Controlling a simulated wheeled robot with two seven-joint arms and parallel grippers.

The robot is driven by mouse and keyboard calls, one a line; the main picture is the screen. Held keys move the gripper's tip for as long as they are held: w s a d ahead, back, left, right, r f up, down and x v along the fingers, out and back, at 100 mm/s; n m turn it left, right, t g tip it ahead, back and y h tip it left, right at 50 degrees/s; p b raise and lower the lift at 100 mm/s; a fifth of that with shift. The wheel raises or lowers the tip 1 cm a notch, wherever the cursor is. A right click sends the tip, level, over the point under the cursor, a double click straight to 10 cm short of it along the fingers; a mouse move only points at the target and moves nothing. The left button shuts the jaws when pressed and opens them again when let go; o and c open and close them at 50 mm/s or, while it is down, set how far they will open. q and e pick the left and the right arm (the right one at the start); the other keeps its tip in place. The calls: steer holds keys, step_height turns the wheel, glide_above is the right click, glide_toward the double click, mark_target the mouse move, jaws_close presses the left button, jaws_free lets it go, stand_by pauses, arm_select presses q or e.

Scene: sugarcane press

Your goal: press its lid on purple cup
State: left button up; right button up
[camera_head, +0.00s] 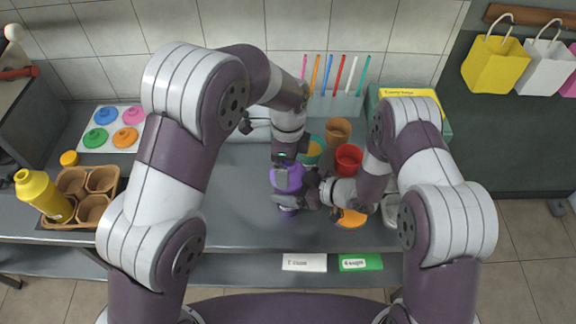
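The purple cup (288,208) stands on the grey counter in the middle, largely hidden by my grippers. A lighter purple round top (288,178) shows at its upper end, just under my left gripper. It looks like the lid, but I cannot tell whether it is fully seated. My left gripper (284,160) points down from above at the purple top; its fingertips are hard to make out. My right gripper (308,194) reaches in from the right at the cup's side and appears closed around it.
A tray with blue, orange, green and pink lids (129,137) lies at left. A yellow bottle (42,193) and brown cup carrier (91,208) stand at the left edge. Red cup (348,158), brown cup (338,130), teal cup (313,150) and an orange item (351,218) crowd the right side.

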arm_select(q)
step_height(320, 180, up, 5)
steer(key=shift+f, duration=0.1)
arm_select(e)
steer(key=o, duration=1.3)
arm_select(q)
steer(key=shift+f+b, duration=0.75)
steer(key=shift+b, duration=0.05)
arm_select(e)
steer(key=v, duration=1.2)
steer(key=shift+s+d+r, duration=0.2)
steer(key=shift+d+r, duration=0.05)
steer(key=shift+d, duration=0.05)
